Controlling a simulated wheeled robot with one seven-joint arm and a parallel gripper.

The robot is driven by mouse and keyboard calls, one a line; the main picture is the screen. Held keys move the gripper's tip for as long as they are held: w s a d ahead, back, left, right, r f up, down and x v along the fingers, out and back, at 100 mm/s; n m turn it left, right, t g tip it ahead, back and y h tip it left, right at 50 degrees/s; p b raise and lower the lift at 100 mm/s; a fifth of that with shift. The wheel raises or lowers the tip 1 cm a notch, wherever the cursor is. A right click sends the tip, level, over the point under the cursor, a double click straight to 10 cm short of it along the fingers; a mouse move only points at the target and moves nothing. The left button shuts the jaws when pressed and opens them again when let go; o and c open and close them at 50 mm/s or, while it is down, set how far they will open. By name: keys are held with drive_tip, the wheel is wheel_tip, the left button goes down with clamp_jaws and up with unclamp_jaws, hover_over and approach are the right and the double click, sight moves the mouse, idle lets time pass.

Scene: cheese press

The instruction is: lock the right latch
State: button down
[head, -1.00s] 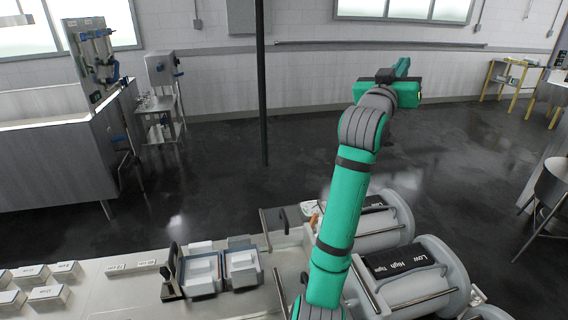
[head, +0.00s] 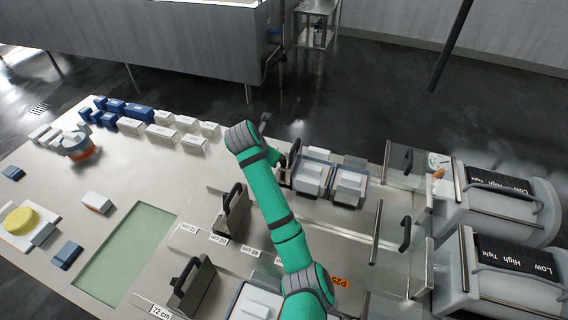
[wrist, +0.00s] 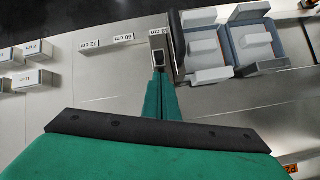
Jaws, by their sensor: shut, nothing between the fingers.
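My gripper (wrist: 159,80) is shut and empty in the wrist view. Its green fingertips point at a metal block with a black handle (wrist: 174,48), close to its lower end; I cannot tell whether they touch. In the head view my own arm mostly hides the gripper, and the same handled block (head: 290,163) stands just right of the arm's bend. I cannot make out for sure which part is the right latch. Two metal plates with black handles, a rear one (head: 408,160) and a nearer one (head: 405,234), stand at the right beside the press cylinders.
Two blue-grey moulds with pale blocks, a left one (head: 311,178) and a right one (head: 349,188), sit beside the handled block. Two press cylinders, rear (head: 535,205) and front (head: 530,285), fill the right side. More handled blocks (head: 235,212) stand nearer. The left tabletop has bare stretches.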

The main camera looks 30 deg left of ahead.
sight(283, 161)
drive_tip(key=shift+n+g, duration=0.3)
drive_tip(key=shift+n, duration=0.4)
drive_tip(key=s+f, duration=0.1)
drive_tip(key=s, duration=0.1)
drive_tip(key=s+f, duration=0.1)
drive_tip(key=shift+s+a+f, duration=0.2)
drive_tip(key=shift+s, duration=0.2)
drive_tip(key=x, duration=0.9)
drive_tip(key=shift+w+f, duration=0.15)
drive_tip(key=shift+f, duration=0.15)
drive_tip(key=shift+w+r, duration=0.25)
drive_tip(key=shift+w, duration=0.95)
drive_tip(key=shift+w+a+r, duration=0.1)
drive_tip(key=shift+w+r, duration=0.15)
drive_tip(key=shift+w, duration=0.55)
drive_tip(key=shift+w+r, duration=0.15)
drive_tip(key=shift+w, duration=0.05)
